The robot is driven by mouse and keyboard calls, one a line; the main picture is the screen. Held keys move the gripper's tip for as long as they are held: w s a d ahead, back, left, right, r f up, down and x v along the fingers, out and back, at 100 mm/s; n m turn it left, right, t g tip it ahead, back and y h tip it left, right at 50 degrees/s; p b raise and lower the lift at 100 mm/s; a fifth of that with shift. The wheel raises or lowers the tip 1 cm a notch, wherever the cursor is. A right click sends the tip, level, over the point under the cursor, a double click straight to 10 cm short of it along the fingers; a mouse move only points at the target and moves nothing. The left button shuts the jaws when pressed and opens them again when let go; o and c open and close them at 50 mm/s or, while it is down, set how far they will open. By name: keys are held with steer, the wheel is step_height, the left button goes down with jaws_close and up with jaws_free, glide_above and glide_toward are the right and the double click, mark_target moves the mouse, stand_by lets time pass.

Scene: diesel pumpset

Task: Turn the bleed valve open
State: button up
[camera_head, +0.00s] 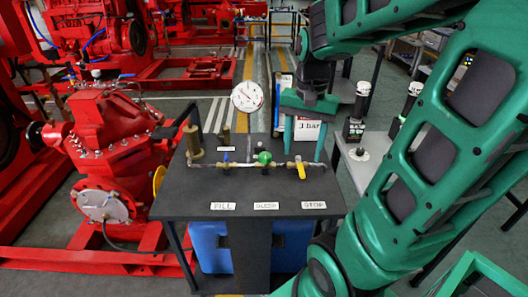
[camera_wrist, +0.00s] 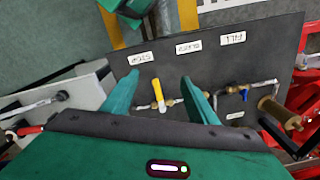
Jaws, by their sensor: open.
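The bleed valve has a round green knob (camera_head: 264,157) on the brass pipe line, behind the middle label (camera_head: 265,206), which looks like BLEED. In the wrist view I cannot separate the knob from my green right-hand finger, which covers much of its spot. My gripper (camera_head: 307,148) is open and empty, fingers pointing down, and appears above and behind the pipe line, to the right of the green knob. In the wrist view the fingers (camera_wrist: 156,80) spread on either side of the yellow lever (camera_wrist: 157,92); contact cannot be told.
The yellow lever (camera_head: 300,167) is at the STOP label. A blue handle (camera_head: 226,158) is at the FILL side, also in the wrist view (camera_wrist: 244,93). A pressure gauge (camera_head: 247,97) stands behind the pipe. The dark bench (camera_head: 185,208) has clear room in front. A red pump (camera_head: 105,140) stands left.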

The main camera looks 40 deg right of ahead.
mark_target(266, 155)
steer(key=w+d+f+m, duration=0.15)
steer(key=w+m, duration=0.55)
steer(key=w, duration=1.1)
step_height(266, 155, down, 12)
steer(key=shift+s+a+r, duration=0.15)
steer(key=shift+r, duration=0.05)
